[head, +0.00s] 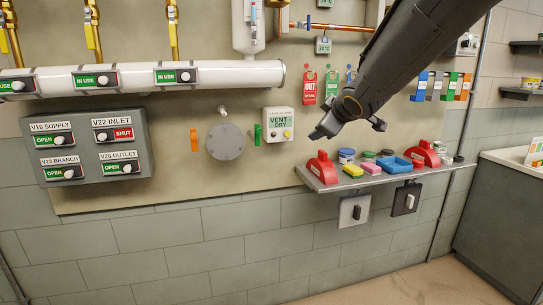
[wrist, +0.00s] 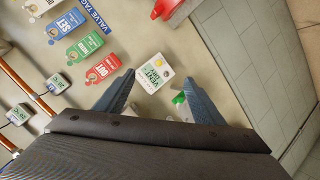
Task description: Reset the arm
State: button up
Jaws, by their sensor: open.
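My gripper (head: 349,129) hangs from my dark arm, which reaches in from the upper right of the head view. It is in the air in front of the wall board, above the left part of the shelf. Its two fingers are apart with nothing between them. The same alarm box (head: 279,125) is left of my gripper in the head view.
A shelf (head: 331,184) with red holders, sponges, jars and a blue tray (head: 393,165) juts out below my gripper. Hanging tags (head: 309,88) are behind it. A valve panel (head: 90,148) and white pipe (head: 230,76) are at left.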

jog(key=s+d+f+m+g+h, duration=0.1)
jog(key=s+d+f+m+g, duration=0.2)
jog(key=s+f, duration=0.55)
jog(key=s+d+f+m+g+h, duration=0.1)
jog(key=s+d+f+m+g, duration=0.2)
jog(key=s+f, duration=0.55)
jog(key=s+f+m+g, duration=0.2)
jog(key=s+f, duration=0.3)
jog(key=s, duration=0.3)
jog(key=s+a+f+m+g, duration=0.1)
jog(key=s+f+m+g, duration=0.2)
jog(key=s+f, duration=0.2)
jog(key=s, duration=0.3)
jog(key=shift+s+a+f, duration=0.25)
jog(key=shift+s+f, duration=0.1)
jog(key=shift+f, duration=0.05)
